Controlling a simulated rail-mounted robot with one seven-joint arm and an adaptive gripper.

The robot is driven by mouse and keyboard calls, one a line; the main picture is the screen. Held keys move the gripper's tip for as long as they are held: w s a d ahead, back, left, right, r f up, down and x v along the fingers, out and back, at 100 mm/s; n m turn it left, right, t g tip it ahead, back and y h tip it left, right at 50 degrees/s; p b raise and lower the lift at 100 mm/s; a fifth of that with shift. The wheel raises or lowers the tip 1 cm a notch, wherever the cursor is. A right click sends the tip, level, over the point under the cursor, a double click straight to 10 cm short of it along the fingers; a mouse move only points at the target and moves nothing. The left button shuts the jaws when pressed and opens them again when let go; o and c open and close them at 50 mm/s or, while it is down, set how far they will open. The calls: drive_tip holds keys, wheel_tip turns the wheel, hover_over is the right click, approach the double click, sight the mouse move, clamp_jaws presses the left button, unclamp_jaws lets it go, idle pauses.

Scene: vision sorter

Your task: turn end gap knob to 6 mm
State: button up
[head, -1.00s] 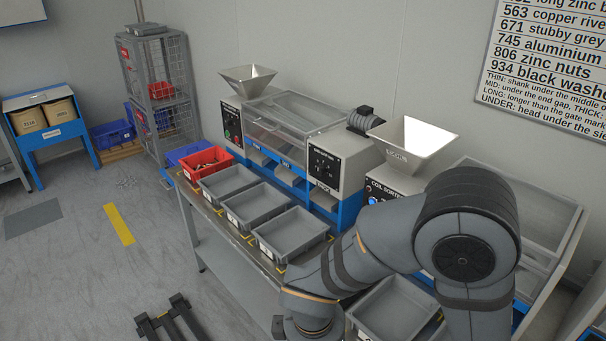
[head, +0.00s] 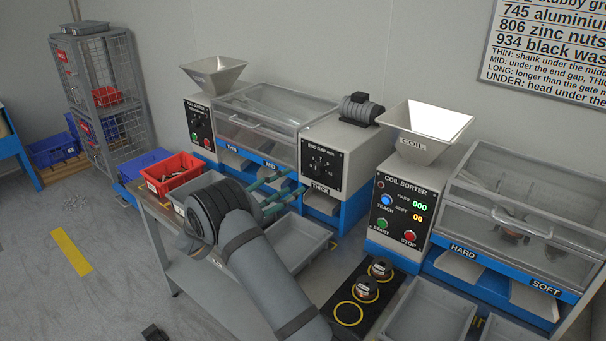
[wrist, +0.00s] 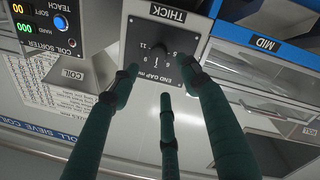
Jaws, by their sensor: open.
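The end gap knob (head: 319,163) is a small dark knob on the black END GAP mm panel (head: 321,147), on the front of the grey housing above the THICK label. My gripper (head: 290,188) has slim teal fingers, spread apart and empty, pointing at that panel from the front left. In the wrist view the picture is upside down; the panel is ahead, with the knob (wrist: 164,46) between the fingertips of my gripper (wrist: 160,74). The fingers seem apart from the knob. Printed numbers circle the knob, but its pointer setting is too small and partly covered to read.
The coil sorter (head: 405,213) with lit displays stands to the right. A red bin (head: 172,168) and grey trays (head: 290,243) line the bench front. A black holder (head: 362,300) with coils sits near the coil sorter. Clear-lidded sieve housing (head: 262,115) is left of the panel.

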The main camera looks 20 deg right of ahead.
sight(315, 172)
drive_tip(key=p+x, duration=0.1)
drive_tip(key=x, duration=0.8)
drive_tip(key=shift+d+p, duration=0.4)
drive_tip(key=c, duration=0.3)
drive_tip(key=c, duration=0.8)
drive_tip(key=shift+c, duration=0.3)
drive_tip(key=shift+f+b, duration=0.1)
drive_tip(key=shift+b, duration=0.25)
